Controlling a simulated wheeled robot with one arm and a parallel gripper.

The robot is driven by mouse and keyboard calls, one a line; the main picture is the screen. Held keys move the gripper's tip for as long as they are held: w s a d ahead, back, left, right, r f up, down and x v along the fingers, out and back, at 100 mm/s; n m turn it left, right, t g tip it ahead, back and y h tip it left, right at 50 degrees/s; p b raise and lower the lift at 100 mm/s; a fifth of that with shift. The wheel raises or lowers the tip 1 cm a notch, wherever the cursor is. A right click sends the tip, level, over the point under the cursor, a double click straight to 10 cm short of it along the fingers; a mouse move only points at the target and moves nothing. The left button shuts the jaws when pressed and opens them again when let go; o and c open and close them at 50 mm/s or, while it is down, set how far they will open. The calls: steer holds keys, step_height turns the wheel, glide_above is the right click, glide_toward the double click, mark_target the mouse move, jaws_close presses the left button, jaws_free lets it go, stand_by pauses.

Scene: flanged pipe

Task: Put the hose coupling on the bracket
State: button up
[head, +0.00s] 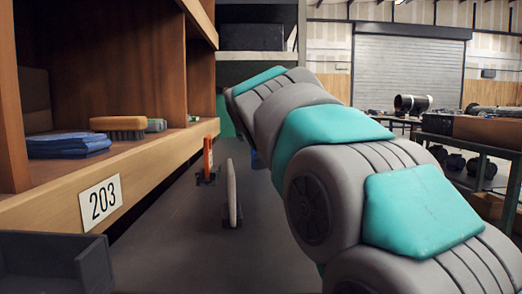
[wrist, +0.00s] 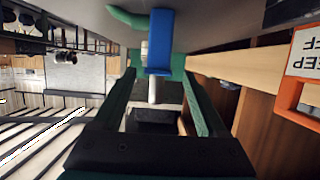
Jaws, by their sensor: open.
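In the wrist view, which looks upside down, my gripper (wrist: 156,68) is open, with a dark green finger on each side. A blue upright piece (wrist: 160,40) stands at or just past the fingertips, roughly centred between them. A grey cylinder (wrist: 153,90) shows beside and below it in the picture, between the fingers. A curved green piece (wrist: 128,18) lies beyond. I cannot tell surely which of these is the hose coupling and which the bracket, or whether a finger touches them.
A wooden shelf (head: 150,165) with a brush (head: 118,123) and folded blue cloth (head: 68,144) runs along the left. An orange sign (head: 208,158) and an upright grey disc (head: 232,195) stand on the dark surface. A dark bin (head: 50,262) is at the front left.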

steer(key=x, duration=0.5)
steer(key=shift+d+r+p, duration=0.1)
steer(key=shift+p, duration=0.3)
steer(key=shift+c, duration=0.2)
jaws_close()
